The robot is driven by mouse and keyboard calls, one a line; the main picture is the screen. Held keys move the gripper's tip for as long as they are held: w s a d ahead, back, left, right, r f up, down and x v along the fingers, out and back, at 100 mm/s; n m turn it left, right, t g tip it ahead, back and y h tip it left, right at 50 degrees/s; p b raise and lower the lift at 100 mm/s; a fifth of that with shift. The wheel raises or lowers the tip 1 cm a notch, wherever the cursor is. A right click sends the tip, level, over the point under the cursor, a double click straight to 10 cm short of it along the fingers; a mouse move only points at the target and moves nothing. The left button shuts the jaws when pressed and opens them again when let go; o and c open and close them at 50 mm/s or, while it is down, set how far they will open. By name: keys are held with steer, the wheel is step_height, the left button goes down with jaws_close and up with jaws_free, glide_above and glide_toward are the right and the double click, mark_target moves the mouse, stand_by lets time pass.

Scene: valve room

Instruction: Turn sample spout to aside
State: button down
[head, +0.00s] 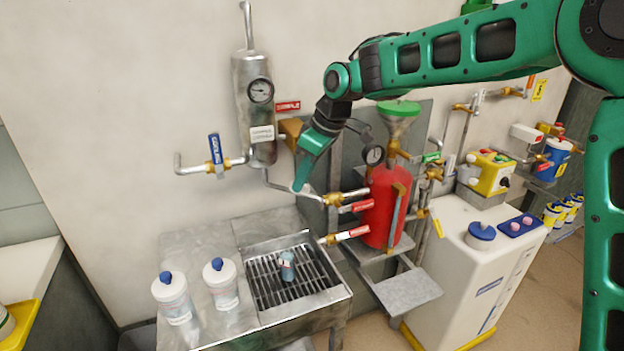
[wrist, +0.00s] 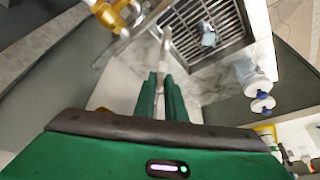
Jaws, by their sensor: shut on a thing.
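My gripper (head: 300,184) reaches down in front of the wall, beside the pipe under the grey sample cylinder (head: 247,100). In the wrist view its two green fingers (wrist: 160,100) are closed on a thin pale metal tube, the sample spout (wrist: 166,42). The spout's free end shows beyond the fingertips, towards the sink grate. In the head view I cannot clearly tell the spout from the pipe, as the gripper covers part of that area.
A steel sink with a grate (head: 262,292) lies below, with a small blue-grey bottle (head: 287,266) on it. Two white bottles (head: 221,284) stand left of it. Brass valves with red handles (head: 352,233) and a red tank (head: 380,215) are close on the right.

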steer(key=shift+w+d, duration=0.1)
stand_by(0.3)
steer(key=c, duration=1.8)
jaws_free()
steer(key=shift+r, duration=0.1)
steer(key=v, duration=1)
steer(key=shift+d+r, duration=0.15)
steer(key=shift+r, duration=0.15)
